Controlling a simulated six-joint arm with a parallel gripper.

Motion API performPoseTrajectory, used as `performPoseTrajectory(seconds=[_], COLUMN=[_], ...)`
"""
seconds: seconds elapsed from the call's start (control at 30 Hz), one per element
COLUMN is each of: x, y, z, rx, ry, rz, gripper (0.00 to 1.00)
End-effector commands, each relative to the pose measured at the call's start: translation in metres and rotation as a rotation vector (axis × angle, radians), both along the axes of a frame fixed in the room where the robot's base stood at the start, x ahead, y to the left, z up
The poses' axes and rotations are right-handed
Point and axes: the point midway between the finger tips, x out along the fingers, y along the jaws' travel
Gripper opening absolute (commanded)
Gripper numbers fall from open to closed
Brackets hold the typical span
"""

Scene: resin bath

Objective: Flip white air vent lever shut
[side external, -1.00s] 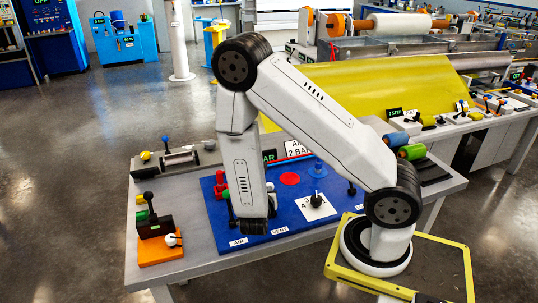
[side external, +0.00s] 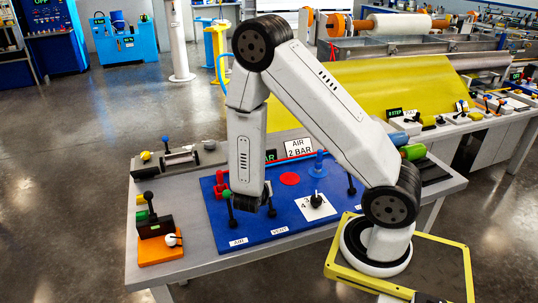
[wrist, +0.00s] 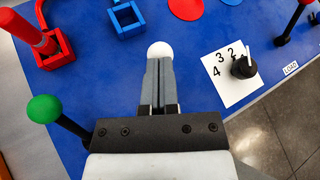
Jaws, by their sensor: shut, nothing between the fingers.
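The white knob of the vent lever (wrist: 160,49) shows in the wrist view directly past my fingertips; I cannot tell whether they touch it. Its stem is hidden behind my fingers there. In the side view a black lever stem (side external: 271,209) stands behind the VENT label (side external: 279,231), its top hidden by my gripper (side external: 251,205). My gripper (wrist: 158,67) is shut and empty, pointing down above the blue panel (side external: 262,224). The green-knobbed lever (wrist: 45,109) stands to its left, behind the AIR label (side external: 238,242).
A red square frame with a red post (wrist: 40,40) and a blue square frame (wrist: 122,18) lie beyond my gripper. A numbered white plate with a black knob (wrist: 243,66) is to the right. An orange block with a white-knobbed lever (side external: 160,250) stands at the table's left.

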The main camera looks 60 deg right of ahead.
Motion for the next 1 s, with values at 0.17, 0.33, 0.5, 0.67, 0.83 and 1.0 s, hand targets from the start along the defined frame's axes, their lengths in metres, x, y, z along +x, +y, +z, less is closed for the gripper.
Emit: performPoseTrajectory(seconds=[0.17,0.33,0.5,0.67,0.83,1.0], x=[0.003,0.003,0.001,-0.003,-0.006,-0.011], y=[-0.002,0.001,0.010,0.024,0.043,0.061], z=[0.000,0.003,0.008,0.017,0.029,0.042], rx=[-0.001,-0.002,-0.002,-0.001,-0.001,-0.001], ry=[-0.009,-0.010,-0.009,-0.006,-0.005,-0.004], rz=[-0.003,-0.001,0.001,0.003,0.005,0.004], gripper=[0.00,0.00,0.00,0.00,0.00,0.00])
